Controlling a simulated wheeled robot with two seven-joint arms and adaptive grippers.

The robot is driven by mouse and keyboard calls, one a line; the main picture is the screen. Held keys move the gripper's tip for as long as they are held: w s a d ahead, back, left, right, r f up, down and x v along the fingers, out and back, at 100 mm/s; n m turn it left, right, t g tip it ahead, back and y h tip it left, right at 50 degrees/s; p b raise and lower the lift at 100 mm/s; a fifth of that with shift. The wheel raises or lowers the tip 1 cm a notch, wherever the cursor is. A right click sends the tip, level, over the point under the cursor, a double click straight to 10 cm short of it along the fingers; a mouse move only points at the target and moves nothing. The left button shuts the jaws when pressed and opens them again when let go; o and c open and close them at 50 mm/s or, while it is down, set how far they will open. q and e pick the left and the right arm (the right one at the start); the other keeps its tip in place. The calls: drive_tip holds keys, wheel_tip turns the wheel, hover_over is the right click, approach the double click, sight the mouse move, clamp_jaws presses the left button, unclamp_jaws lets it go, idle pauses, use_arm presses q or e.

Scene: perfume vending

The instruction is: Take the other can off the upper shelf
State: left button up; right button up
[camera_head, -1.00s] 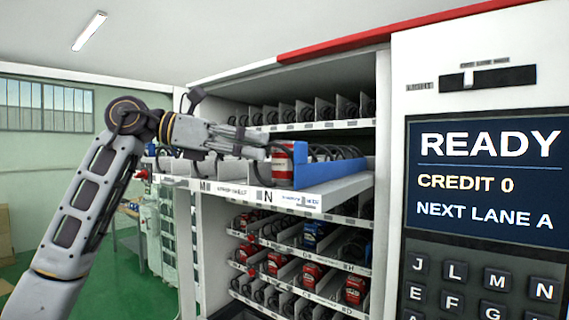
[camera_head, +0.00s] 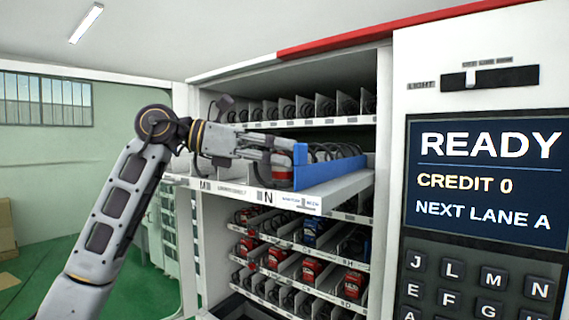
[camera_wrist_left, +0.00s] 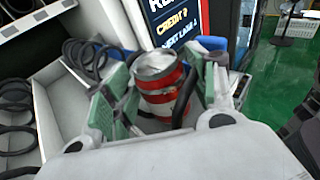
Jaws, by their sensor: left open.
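A red and white can (camera_head: 282,174) stands at the front of lane N on the pulled-out upper shelf (camera_head: 255,195). Its upper part is hidden by my gripper in the head view. In the left wrist view the can (camera_wrist_left: 160,88) is upright, its silver top visible, between the two green-padded fingers. My left gripper (camera_head: 280,154) is open, with its fingers around the can; I cannot tell whether they touch it. My right gripper is not in view.
A blue divider (camera_head: 330,172) stands beside the can. Black coils (camera_wrist_left: 85,55) fill neighbouring lanes. Lower shelves hold several red cans (camera_head: 311,270) and a blue one (camera_head: 311,233). The control panel (camera_head: 485,180) is at the right.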

use_arm(q)
drive_tip(key=c, duration=0.9)
drive_tip(key=shift+r, duration=0.15)
drive_tip(key=shift+r+b, duration=0.3)
drive_tip(key=shift+r, duration=4.6)
